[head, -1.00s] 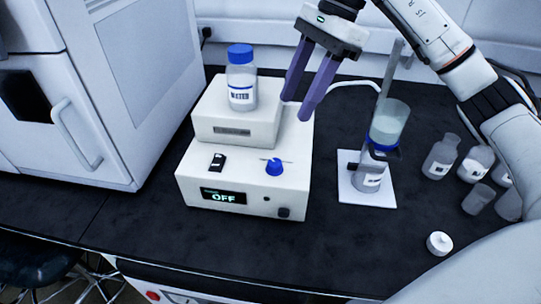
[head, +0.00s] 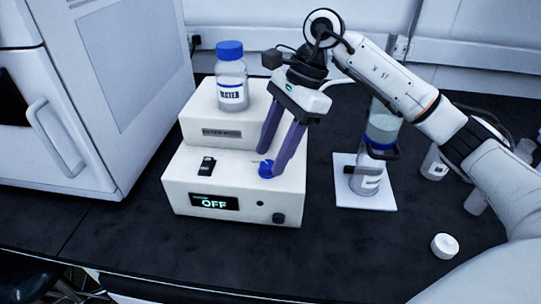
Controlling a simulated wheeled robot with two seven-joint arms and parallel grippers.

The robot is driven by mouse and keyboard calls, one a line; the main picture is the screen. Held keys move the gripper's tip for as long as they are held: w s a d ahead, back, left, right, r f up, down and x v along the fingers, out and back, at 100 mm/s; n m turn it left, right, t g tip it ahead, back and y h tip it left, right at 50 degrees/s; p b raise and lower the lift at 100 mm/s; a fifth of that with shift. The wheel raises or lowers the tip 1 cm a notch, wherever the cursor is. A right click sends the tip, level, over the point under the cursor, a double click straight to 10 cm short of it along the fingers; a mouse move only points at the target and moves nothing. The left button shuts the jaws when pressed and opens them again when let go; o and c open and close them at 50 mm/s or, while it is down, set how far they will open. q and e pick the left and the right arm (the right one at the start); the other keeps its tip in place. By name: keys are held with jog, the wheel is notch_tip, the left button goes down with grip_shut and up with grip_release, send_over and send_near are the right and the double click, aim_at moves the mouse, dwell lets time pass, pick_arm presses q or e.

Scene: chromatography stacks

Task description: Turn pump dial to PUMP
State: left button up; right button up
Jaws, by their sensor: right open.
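The white pump box (head: 185,183) stands on the dark bench, and its display (head: 214,202) reads OFF. The blue dial (head: 265,171) is on its top face, right of a black rocker switch (head: 207,166). My right gripper (head: 270,164) is open and points down at the dial. Its two purple fingers are at either side of the dial, and the right finger partly covers it. I cannot tell whether the fingers touch it. My left gripper is not in view.
A blue-capped water bottle (head: 231,80) stands on the box's upper step. To the right, a flask and column assembly (head: 382,130) stands on a white plate (head: 345,197). Several glass bottles and a white cap (head: 444,246) are farther right. A white cabinet (head: 125,70) is at the left.

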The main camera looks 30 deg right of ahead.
jog(key=shift+a+f, duration=0.3)
jog(key=shift+f, duration=0.35)
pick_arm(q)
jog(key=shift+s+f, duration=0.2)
pick_arm(e)
jog(key=shift+f, duration=0.15)
jog(key=c, duration=1.1)
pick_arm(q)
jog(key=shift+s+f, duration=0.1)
pick_arm(e)
jog(key=shift+o, duration=0.2)
